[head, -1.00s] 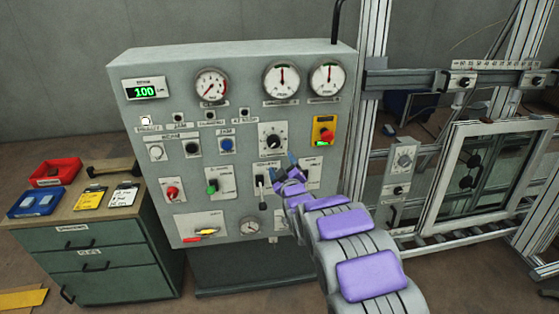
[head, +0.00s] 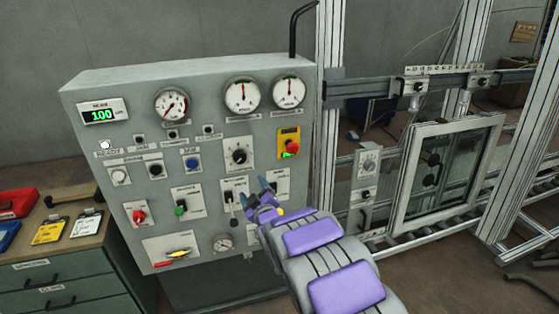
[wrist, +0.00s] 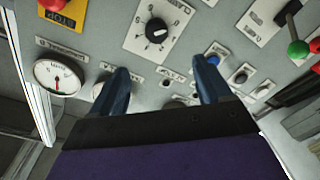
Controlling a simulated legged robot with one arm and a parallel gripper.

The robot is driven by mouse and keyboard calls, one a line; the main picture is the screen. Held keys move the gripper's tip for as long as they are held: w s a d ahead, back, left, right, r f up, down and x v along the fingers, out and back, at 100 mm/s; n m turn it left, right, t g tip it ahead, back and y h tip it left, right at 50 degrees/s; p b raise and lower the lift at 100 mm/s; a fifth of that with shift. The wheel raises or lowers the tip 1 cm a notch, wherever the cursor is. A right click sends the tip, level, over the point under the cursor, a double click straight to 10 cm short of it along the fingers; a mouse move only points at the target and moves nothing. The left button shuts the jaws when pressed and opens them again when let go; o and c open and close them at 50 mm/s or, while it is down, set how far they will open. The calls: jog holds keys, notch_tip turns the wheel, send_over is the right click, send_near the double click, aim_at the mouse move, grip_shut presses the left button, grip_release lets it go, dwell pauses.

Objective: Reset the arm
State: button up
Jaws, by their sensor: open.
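My gripper (head: 267,185) is at the end of my purple-padded arm, in front of the lower right part of the grey control panel (head: 85,165). In the wrist view my gripper (wrist: 165,82) shows two dark blue fingers spread apart with nothing between them. Beyond the fingertips lies the panel face, with a black rotary knob (wrist: 156,31) on a white plate. The gap between fingers and panel is hard to judge.
A lever switch (head: 233,207) is just left. A metal frame with a window panel (head: 401,192) stands right. A drawer cabinet (head: 75,272) with trays stands left.

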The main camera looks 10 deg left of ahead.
jog(key=s+d+r+m+g+h, duration=0.1)
jog(key=s+d+m+g+h, duration=0.2)
jog(key=d, duration=0.8)
jog(key=s+d+r+m+g+h, duration=0.1)
jog(key=s+d+m+h, duration=0.2)
jog(key=d, duration=0.8)
jog(key=s+d+m+g+h, duration=0.2)
jog(key=s+d+g, duration=0.1)
jog(key=s+d, duration=0.4)
jog(key=s+d+r+m+g+h, duration=0.1)
jog(key=s+d, duration=0.6)
jog(key=s, duration=0.7)
jog(key=m+g+h, duration=0.1)
jog(key=m+g, duration=0.1)
jog(key=shift+s+d+m+g, duration=0.3)
jog(key=shift+g, duration=0.1)
jog(key=s+d+m+g, duration=0.1)
jog(key=s+g, duration=0.1)
jog(key=s, duration=0.5)
jog(key=s+d+m+g, duration=0.1)
jog(key=s, duration=0.7)
jog(key=s+d+r+m+g, duration=0.1)
jog(key=s+g, duration=0.1)
jog(key=s, duration=0.6)
jog(key=shift+d+r+g, duration=0.1)
jog(key=shift+d+g, duration=0.2)
jog(key=shift+d, duration=0.05)
jog(key=shift+c, duration=0.2)
